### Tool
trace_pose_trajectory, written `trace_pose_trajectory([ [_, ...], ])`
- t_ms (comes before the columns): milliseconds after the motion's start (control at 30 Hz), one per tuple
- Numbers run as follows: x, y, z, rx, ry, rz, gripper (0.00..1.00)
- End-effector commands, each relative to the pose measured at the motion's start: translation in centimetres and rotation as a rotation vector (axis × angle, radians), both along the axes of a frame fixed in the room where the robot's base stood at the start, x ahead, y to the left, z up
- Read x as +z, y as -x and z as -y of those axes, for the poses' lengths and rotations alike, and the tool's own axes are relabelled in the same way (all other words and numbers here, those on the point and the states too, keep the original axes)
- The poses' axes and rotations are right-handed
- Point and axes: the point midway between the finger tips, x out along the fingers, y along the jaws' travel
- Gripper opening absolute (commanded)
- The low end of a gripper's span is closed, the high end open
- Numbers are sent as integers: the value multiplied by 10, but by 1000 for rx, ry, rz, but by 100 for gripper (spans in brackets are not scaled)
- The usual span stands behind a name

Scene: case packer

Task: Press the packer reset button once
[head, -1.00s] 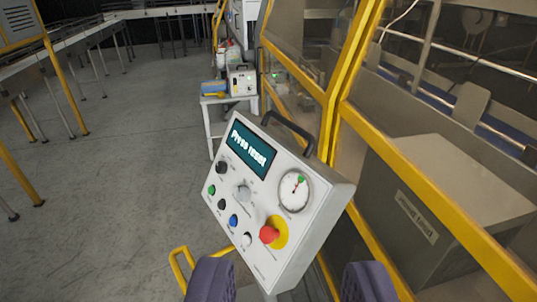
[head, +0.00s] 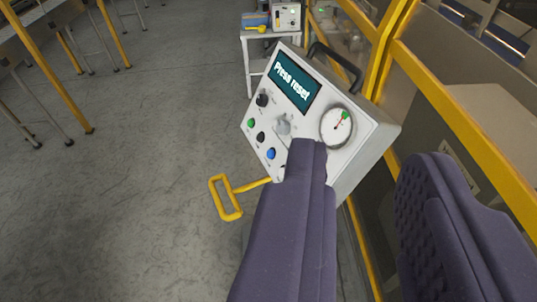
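The packer's control box (head: 372,150) is a tilted pale grey panel with a dark teal screen (head: 294,84) reading "Press reset". On its lower left are a green button (head: 251,123), a black button (head: 261,137) and a blue button (head: 271,153). Their small labels are too blurred to read, so I cannot tell by label which is reset. My gripper (head: 368,155) is open and empty, its purple fingers wide apart in front of the box. The left finger covers the panel's lower part, hiding the red knob; contact cannot be told.
A black knob (head: 262,100), a grey knob (head: 284,125) and a round gauge (head: 337,126) share the panel. A yellow handle-like bar (head: 225,197) stands out below left. Yellow-framed guarding (head: 468,130) borders the right. The floor at left is open.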

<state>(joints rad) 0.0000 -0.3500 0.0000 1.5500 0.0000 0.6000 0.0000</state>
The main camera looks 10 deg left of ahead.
Motion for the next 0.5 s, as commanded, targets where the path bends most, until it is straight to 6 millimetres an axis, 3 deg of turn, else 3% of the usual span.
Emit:
trace_pose_trajectory([
  [33,0,0,0,0,0,0,15],
  [100,0,0,0,0,0,0,0],
  [500,0,0,0,0,0,0,0],
])
